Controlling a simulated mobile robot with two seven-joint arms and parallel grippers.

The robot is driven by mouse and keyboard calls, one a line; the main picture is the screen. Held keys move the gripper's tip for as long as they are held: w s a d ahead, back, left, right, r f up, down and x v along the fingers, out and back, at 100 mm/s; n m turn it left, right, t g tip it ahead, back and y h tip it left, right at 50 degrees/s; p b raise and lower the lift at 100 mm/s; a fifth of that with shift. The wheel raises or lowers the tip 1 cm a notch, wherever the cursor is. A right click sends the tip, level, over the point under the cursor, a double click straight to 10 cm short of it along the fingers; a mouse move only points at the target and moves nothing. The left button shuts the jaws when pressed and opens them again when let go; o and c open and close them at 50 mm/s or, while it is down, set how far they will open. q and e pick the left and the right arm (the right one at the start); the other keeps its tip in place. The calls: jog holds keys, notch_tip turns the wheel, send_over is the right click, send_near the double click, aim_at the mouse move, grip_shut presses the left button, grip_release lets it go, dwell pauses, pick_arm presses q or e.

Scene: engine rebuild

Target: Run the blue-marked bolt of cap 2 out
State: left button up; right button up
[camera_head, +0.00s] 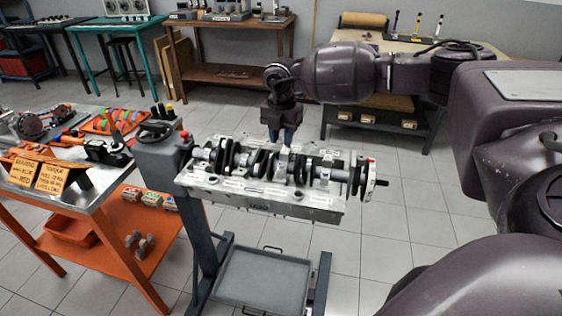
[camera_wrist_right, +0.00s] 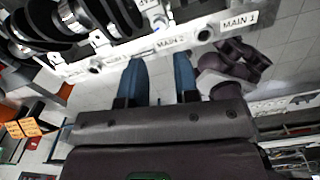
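The engine block (camera_head: 262,196) lies on a stand with the crankshaft (camera_head: 258,162) along its top. In the right wrist view, the block's edge carries the labels MAIN 1 (camera_wrist_right: 240,21) and MAIN 2 (camera_wrist_right: 171,42). My right gripper (camera_head: 287,138) is at the far side of the block in the head view. In the right wrist view, my right gripper (camera_wrist_right: 160,62) has two blue fingers spread apart, with nothing seen between them. Its tips are close to the MAIN 2 label; contact cannot be told. I cannot pick out a blue-marked bolt in either view. My left gripper is not seen.
A metal bench (camera_head: 88,185) with signs, tools and trays stands at the left. A grey tray (camera_head: 262,282) sits low under the block. A table (camera_head: 385,108) stands behind my right arm. The floor right of the stand is clear.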

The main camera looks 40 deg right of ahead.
aim_at(281, 164)
notch_tip(281, 164, down, 8)
jog(key=shift+f+b, duration=0.2)
jog(key=shift+b, duration=0.2)
grip_shut()
